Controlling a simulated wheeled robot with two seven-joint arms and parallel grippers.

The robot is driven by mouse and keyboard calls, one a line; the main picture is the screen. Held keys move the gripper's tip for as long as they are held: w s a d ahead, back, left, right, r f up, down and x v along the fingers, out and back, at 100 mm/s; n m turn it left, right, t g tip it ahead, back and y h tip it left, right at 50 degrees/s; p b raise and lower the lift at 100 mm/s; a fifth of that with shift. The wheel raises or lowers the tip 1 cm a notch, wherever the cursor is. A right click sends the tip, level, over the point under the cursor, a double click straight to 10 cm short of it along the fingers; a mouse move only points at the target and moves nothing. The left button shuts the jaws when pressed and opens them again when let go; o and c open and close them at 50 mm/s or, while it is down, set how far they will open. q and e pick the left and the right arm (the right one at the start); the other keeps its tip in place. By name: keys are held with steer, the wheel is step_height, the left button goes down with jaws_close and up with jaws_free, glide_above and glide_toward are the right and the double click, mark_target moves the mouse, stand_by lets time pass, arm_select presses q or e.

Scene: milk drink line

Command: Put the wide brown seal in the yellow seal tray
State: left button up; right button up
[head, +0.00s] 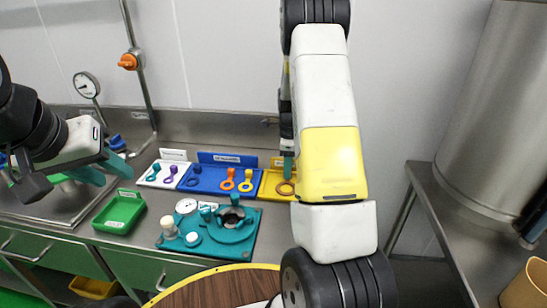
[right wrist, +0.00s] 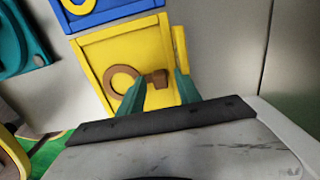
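The wide brown seal (right wrist: 120,82), a ring with a short handle, lies in the yellow seal tray (right wrist: 92,54). In the head view the brown seal (head: 286,188) shows at the right part of the yellow tray (head: 266,187), partly covered by my right arm. My right gripper (right wrist: 160,78) is over the tray with its teal fingers apart, the seal's handle showing between them; I see no grip on it. In the head view only one finger of it shows clearly. My left gripper (head: 109,170) is open and empty at the left, over the sink edge.
Left of the yellow tray are a blue tray (head: 212,184) with several seals and a white tray (head: 150,182) with teal and purple ones. A teal fixture board (head: 243,246) and green bin (head: 120,212) lie in front. A steel cylinder (head: 490,120) stands right.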

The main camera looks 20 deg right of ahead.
step_height(320, 180, up, 12)
step_height(320, 180, up, 6)
steer(key=n+t, duration=0.1)
steer(key=n, duration=0.3)
glide_above(283, 184)
steer(key=s+a+r+n+t+y, duration=0.1)
steer(key=s+a+r+n, duration=0.3)
steer(key=s+n, duration=0.6)
steer(key=s+a+r+n+t+y, duration=0.1)
steer(key=s+a+r+n+t, duration=0.3)
steer(key=s+a+n, duration=0.3)
steer(key=s+r+n, duration=0.1)
steer(key=s+n, duration=0.1)
steer(key=s, duration=0.3)
steer(key=shift+s+a+n, duration=0.2)
steer(key=shift+s+n, duration=0.2)
